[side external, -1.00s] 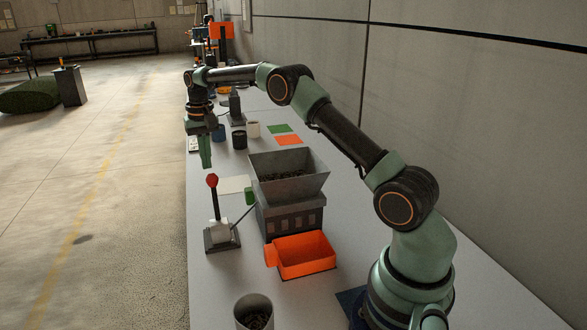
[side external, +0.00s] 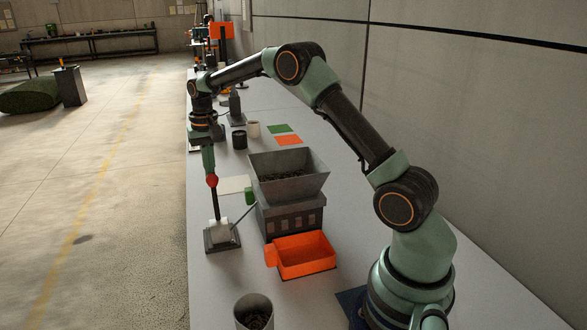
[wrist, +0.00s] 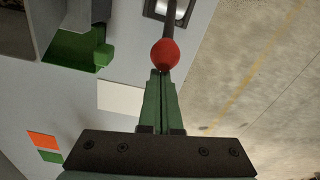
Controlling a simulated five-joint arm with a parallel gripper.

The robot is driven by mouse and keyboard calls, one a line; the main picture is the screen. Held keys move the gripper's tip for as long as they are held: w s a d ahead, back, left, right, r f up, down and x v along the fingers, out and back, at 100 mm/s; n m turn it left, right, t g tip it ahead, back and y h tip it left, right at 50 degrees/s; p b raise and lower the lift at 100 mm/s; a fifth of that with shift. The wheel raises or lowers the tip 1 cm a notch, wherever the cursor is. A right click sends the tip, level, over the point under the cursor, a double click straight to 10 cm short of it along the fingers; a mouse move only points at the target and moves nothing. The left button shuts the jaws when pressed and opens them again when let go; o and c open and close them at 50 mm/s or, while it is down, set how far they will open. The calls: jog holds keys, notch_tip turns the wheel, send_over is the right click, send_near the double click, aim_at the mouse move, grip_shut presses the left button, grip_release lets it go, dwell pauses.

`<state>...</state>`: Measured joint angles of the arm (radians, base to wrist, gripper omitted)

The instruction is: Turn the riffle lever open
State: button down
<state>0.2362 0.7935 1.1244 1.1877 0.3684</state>
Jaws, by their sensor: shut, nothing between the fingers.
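The riffle lever is a dark upright rod with a red knob (side external: 212,180) on a white block and dark base (side external: 221,238), near the table's left edge. It stands close to upright. My gripper (side external: 208,163) points down just above and behind the red knob in the side view, its green fingers shut and empty. In the wrist view the fingertips (wrist: 160,72) are together right at the red knob (wrist: 165,53), touching it or very close; I cannot tell which. A thin rod links the lever base toward the grey riffle box with its hopper (side external: 288,176).
An orange bin (side external: 305,255) sits in front of the riffle box. A cup of dark granules (side external: 254,312) stands at the near edge. A green tray (wrist: 75,52) shows beside the box. Black (side external: 239,139) and white cups (side external: 253,129) stand farther back.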

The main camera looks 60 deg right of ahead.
jog(key=shift+s+a+r, duration=0.1)
jog(key=shift+r, duration=0.05)
jog(key=shift+s+a+r+t, duration=0.1)
jog(key=shift+s+a+t, duration=0.05)
jog(key=shift+t, duration=0.15)
